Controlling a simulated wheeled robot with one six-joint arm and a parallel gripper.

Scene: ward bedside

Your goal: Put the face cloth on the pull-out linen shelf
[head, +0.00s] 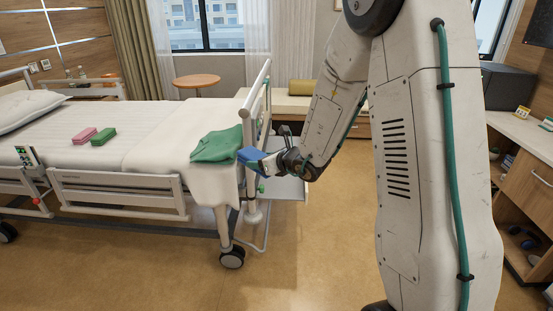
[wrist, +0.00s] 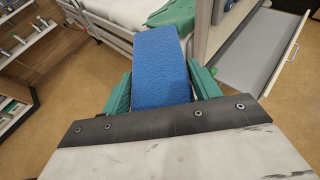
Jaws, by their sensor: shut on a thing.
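A blue folded cloth (wrist: 160,58), which looks like the face cloth, is held between the green fingers of my gripper (wrist: 163,88). In the head view the blue cloth (head: 249,155) shows at the tip of my gripper (head: 262,165), by the foot end of the bed. The pull-out linen shelf (head: 291,189) extends at the bed's foot, low and partly hidden behind my gripper and arm. In the wrist view the shelf (wrist: 252,62) is at the upper right, pulled out and bare where visible. The cloth is apart from the shelf.
A green cloth (head: 215,146) drapes over the bed (head: 150,135) corner beside the footboard (head: 257,95). A pink block (head: 84,135) and a green block (head: 103,136) lie on the bed. A cabinet (head: 530,185) stands at right. The floor before the bed is clear.

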